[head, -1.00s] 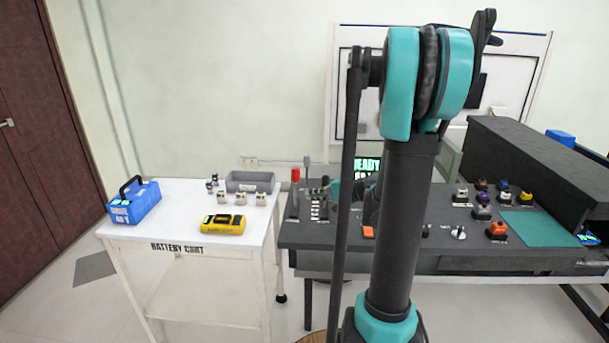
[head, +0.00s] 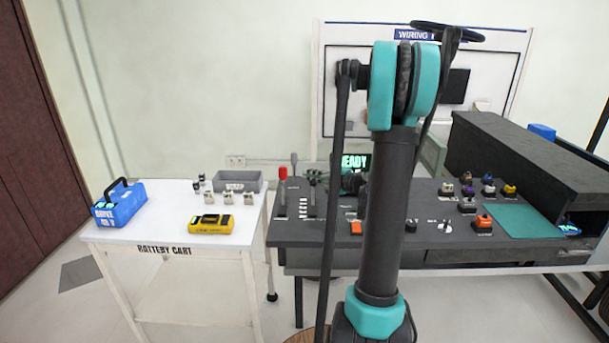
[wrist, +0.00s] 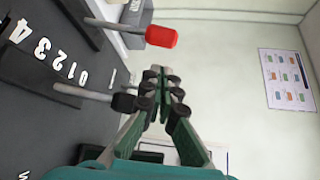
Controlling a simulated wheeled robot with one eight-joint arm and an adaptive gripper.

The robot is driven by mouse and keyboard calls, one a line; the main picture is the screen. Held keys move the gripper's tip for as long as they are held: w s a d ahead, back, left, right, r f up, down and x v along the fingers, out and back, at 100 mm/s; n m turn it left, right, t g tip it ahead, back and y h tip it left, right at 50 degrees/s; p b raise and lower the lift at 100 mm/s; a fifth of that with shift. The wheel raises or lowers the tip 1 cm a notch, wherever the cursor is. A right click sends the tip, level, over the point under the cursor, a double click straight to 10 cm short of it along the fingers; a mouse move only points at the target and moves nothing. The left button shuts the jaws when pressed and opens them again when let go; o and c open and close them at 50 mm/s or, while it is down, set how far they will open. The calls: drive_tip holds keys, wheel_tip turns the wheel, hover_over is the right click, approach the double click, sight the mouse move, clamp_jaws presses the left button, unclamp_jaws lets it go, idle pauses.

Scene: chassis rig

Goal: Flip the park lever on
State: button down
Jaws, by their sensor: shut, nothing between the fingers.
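Two levers stand on the left of the dark console (head: 405,235). One has a red grip (head: 283,173), which also shows in the wrist view (wrist: 160,36) on a grey rod. The other has a dark knob (wrist: 123,103), beside a printed 0 to 4 scale. I cannot read a label that says which one is the park lever. My gripper (wrist: 157,72) is shut and empty. In the wrist view its fingertips lie between the two knobs and to their right, with no clear contact. In the head view my arm hides part of the gripper.
A white battery cart (head: 165,230) stands left of the console, holding a blue battery (head: 120,206), a yellow meter (head: 210,223) and a grey bin (head: 238,181). Several coloured buttons (head: 484,223) and a green mat (head: 520,221) are on the console's right. A wiring board (head: 335,95) stands behind.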

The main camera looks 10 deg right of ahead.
sight(283, 186)
drive_tip(key=x, duration=0.8)
drive_tip(key=shift+w, duration=0.2)
drive_tip(key=shift+a, duration=0.2)
